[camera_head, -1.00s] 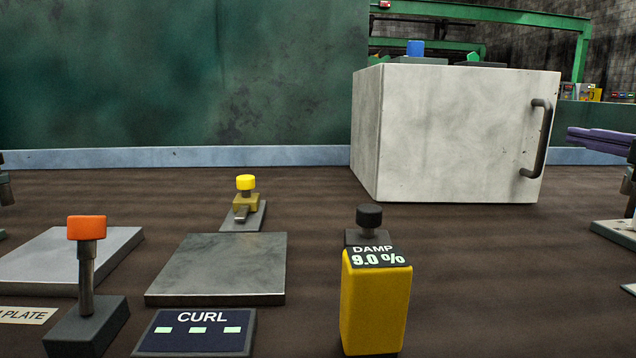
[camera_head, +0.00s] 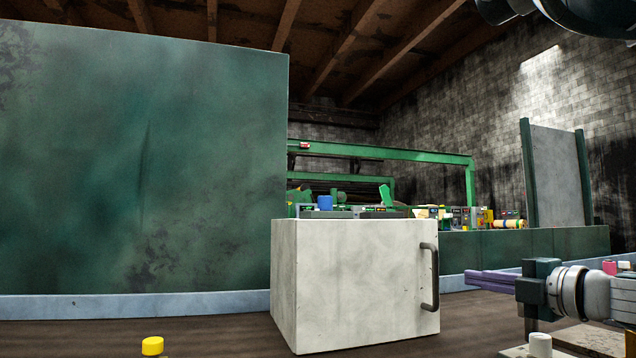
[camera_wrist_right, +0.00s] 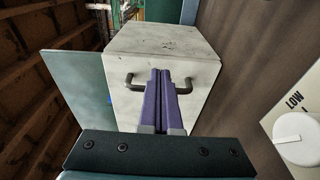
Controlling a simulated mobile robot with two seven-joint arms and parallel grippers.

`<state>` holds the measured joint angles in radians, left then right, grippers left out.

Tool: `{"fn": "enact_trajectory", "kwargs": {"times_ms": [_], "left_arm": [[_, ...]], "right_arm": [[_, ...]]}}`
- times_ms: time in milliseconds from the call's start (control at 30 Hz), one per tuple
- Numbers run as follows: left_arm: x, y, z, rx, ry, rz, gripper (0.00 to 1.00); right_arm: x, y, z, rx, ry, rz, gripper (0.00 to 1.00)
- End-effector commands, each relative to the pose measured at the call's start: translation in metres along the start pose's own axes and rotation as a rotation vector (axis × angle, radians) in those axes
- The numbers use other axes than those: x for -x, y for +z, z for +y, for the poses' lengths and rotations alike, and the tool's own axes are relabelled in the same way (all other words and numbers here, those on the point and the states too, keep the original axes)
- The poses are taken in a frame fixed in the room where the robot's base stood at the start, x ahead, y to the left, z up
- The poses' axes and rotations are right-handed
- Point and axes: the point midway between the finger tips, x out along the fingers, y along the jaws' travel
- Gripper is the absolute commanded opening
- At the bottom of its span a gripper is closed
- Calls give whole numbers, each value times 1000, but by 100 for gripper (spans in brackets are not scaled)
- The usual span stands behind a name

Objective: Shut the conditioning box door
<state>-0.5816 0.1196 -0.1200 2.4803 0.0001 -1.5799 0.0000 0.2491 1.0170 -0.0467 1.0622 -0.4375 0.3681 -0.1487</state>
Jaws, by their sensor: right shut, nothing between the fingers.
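The conditioning box (camera_head: 355,285) is a pale grey-white box on the dark tabletop. Its front face carries a dark bar handle (camera_head: 433,278) near the right edge. The door face looks flush with the box, with no gap visible. My right gripper (camera_head: 470,278) has purple fingers, closed together and empty, pointing left just right of the handle, apparently apart from it. In the right wrist view the shut fingers (camera_wrist_right: 162,75) point at the box face (camera_wrist_right: 172,58) and hide the middle of the handle (camera_wrist_right: 129,83). My left gripper is not in view.
A green panel (camera_head: 140,170) stands behind and left of the box. A yellow knob (camera_head: 152,346) shows at the bottom edge. A white knob (camera_head: 539,345) stands below my right gripper. A low green wall (camera_head: 530,243) runs behind at the right.

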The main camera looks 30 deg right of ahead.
Motion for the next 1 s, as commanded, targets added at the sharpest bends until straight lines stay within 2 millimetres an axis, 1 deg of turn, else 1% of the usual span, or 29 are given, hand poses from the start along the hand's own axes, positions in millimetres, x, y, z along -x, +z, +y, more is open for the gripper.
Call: {"fn": "enact_trajectory", "kwargs": {"times_ms": [33,200,367,400,467,500,600,733,800,1000], "left_arm": [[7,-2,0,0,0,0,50],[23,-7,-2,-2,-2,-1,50],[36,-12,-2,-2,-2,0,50],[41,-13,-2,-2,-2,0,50],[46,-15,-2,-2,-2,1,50],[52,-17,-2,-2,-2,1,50],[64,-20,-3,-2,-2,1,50],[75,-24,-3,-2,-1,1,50],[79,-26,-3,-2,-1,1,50],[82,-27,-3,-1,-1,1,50]], "right_arm": [[0,0,16,7,4,2,0],[-3,2,67,15,16,4,0],[-5,4,113,21,24,3,0],[-6,5,126,22,27,3,0],[-6,6,142,24,29,3,0],[-7,6,154,22,31,4,0],[-8,6,178,23,34,4,0],[-9,8,200,24,37,4,0],[-9,8,207,24,37,5,0],[-10,8,213,25,37,5,0]]}}
